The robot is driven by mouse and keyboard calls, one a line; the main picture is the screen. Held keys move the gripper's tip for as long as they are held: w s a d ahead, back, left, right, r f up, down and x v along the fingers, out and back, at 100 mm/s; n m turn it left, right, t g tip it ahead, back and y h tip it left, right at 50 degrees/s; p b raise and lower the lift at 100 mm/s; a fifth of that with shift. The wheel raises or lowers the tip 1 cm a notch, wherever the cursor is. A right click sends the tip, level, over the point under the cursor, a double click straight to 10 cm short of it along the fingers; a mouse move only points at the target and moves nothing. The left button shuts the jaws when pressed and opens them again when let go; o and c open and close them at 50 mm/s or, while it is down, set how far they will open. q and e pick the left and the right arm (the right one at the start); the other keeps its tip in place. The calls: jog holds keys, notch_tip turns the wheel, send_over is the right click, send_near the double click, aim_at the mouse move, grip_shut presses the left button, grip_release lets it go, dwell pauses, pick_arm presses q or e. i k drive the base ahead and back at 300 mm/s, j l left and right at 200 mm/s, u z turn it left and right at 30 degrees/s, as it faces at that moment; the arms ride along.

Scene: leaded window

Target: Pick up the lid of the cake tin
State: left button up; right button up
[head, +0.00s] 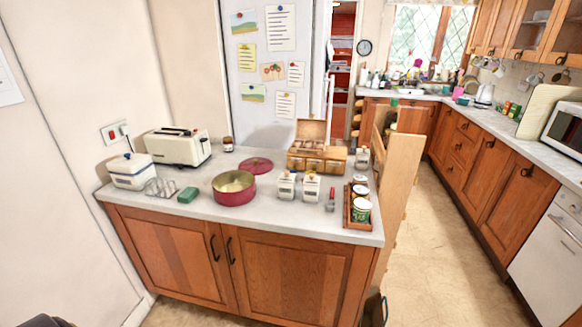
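The cake tin (234,195) is a round, dark red tin, open at the top with a pale inside. It stands on the near counter, left of its middle. A flat, round, dark red lid (256,166) lies on the counter just behind the tin and a little to its right, off the tin. A small knob seems to show at the lid's middle. Neither of my grippers can be made out. Only a dark rounded shape shows at the bottom left edge, too cut off to identify.
The near counter (290,222) holds a cream toaster (178,147), a white box (132,171), a toast rack (160,188), a green block (188,195), a wooden box (316,158), two white canisters (311,187) and a jar tray (348,211). Open floor (440,240) lies right.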

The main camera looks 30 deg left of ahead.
aim_at(256, 166)
jog(key=u, duration=1.35)
